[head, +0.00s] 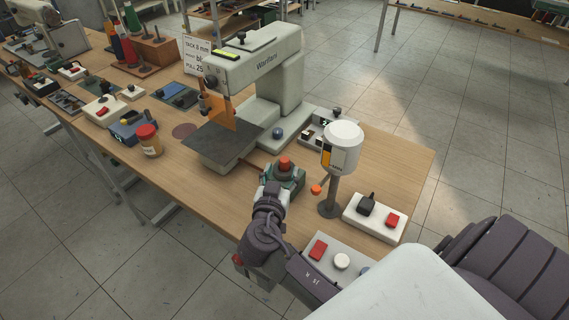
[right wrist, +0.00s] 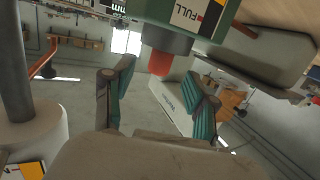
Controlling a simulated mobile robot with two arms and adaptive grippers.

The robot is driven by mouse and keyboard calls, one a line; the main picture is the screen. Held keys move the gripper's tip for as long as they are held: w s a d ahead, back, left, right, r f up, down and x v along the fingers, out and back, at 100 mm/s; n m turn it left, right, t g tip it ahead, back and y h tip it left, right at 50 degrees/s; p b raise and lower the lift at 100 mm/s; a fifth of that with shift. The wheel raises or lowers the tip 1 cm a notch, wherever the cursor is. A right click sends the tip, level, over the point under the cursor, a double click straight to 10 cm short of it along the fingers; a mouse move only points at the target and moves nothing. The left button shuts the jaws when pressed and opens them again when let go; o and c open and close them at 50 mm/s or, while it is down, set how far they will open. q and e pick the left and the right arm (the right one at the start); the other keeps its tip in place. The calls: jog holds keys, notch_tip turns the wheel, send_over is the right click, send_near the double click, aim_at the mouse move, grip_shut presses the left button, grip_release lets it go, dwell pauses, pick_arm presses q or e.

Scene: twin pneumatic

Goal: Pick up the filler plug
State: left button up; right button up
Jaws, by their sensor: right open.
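The filler plug, which I take to be the red cap (head: 284,162), stands on top of a small green unit (head: 293,184) on the bench. In the right wrist view the picture is upside down. There the red plug (right wrist: 160,62) hangs below a dark collar (right wrist: 166,40) on the green body (right wrist: 211,40) with its "FULL" label. My right gripper (head: 272,190) is at the near side of the green unit. Its teal-padded fingers (right wrist: 162,82) are open, and the plug appears between their tips. I cannot tell that they touch it. My left gripper is not in view.
A white canister (head: 342,150) on a grey post stands just right of the unit, with an orange ball (head: 316,189) beside it. A white switch box (head: 376,217) is farther right. A large press (head: 272,85) with a dark plate (head: 222,145) stands behind left.

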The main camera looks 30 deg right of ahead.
aim_at(283, 164)
jog(key=x, duration=0.1)
jog(key=p+x, duration=0.1)
jog(key=x, duration=0.2)
jog(key=shift+r, duration=0.4)
jog(key=shift+w+d+f, duration=0.1)
jog(key=shift+w+d, duration=0.1)
jog(key=shift+d, duration=0.05)
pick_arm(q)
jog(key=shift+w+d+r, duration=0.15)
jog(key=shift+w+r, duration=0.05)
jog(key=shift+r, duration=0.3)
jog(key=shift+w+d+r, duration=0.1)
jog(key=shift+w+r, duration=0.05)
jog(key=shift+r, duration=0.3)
pick_arm(e)
grip_shut()
